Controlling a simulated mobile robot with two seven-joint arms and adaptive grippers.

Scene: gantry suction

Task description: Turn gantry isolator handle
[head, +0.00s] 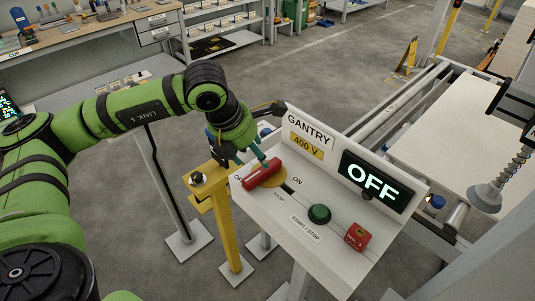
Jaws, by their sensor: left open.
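The isolator handle (262,174) is a red bar on a yellow round plate (279,174) on the sloped top of the gantry control panel (262,206). It lies slanted between the OFF and ON labels, its near end towards OFF. My left gripper (259,158) is open, its fingers just above and beside the handle's far side. I cannot tell whether they touch it. The display (376,181) on the panel's back plate reads OFF. My right gripper is not in view.
A green button (319,214) and a red block (357,237) sit right of the handle. A yellow post (229,228) stands close left of the panel. The gantry conveyor and a suction cup (487,197) are at the right. Open floor lies behind.

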